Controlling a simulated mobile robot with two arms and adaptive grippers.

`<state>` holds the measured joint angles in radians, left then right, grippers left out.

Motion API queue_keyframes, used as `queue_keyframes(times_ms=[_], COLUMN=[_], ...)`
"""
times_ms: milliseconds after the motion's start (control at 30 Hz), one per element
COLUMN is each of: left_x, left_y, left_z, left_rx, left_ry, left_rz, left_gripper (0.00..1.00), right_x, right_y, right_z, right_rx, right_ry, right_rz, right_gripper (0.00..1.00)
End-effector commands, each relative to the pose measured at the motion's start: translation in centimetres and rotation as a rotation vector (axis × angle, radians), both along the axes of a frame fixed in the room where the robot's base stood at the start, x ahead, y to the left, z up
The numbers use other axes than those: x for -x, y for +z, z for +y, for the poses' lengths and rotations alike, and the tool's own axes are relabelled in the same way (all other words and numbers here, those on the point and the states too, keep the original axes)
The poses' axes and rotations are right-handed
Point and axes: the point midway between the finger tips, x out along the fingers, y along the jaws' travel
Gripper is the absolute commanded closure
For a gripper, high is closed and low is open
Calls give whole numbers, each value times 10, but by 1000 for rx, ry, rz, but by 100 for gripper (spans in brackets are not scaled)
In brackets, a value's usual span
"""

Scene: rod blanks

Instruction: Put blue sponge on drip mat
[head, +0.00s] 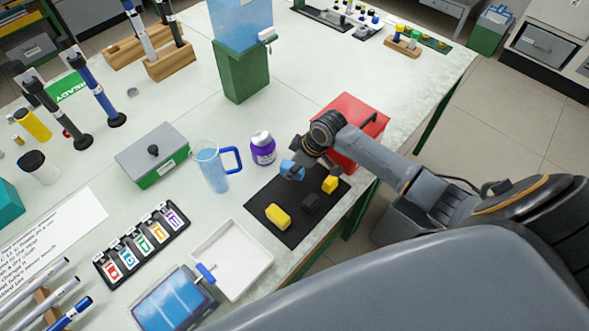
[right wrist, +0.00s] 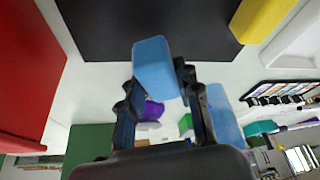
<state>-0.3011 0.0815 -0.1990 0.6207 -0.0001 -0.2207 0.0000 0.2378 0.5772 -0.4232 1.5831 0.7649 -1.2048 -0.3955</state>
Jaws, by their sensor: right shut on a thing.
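The blue sponge (head: 291,171) is between the fingers of my right gripper (head: 298,166), near the far edge of the black drip mat (head: 272,192). In the right wrist view the fingers (right wrist: 158,88) are closed on the sides of the blue sponge (right wrist: 154,66). There the sponge overlaps the edge of the mat (right wrist: 140,25); I cannot tell whether it touches it. My left gripper is not in view.
A purple bottle (head: 263,150) and a pitcher with a blue handle (head: 213,168) stand left of the gripper. A red box (head: 350,115) is behind it. A white tray (head: 232,258) lies in front of the mat. The table edge runs close to the mat's right side.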

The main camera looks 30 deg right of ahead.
Motion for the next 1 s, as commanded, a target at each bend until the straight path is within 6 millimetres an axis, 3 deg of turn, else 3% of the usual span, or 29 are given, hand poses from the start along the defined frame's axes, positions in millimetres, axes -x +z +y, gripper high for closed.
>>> queue_keyframes(times_ms=[233, 433, 833, 867, 933, 1000], left_x=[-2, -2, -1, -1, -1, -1], left_y=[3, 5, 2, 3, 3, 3], left_z=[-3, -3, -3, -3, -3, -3], left_rx=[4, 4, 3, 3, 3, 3], left_ry=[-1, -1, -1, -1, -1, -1], left_rz=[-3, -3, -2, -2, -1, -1], left_gripper=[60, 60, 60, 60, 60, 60], right_x=[-9, -9, -9, -9, -9, -9], right_y=[-15, -42, -49, -47, -47, -47], right_z=[-9, -9, -9, -9, -9, -9], right_rx=[1, 0, 1, 1, 1, 1], right_ry=[-2, -2, 0, -1, -1, -1], right_rz=[1, 1, 0, -1, -1, -1], right_gripper=[92, 92, 92, 61, 47, 44])
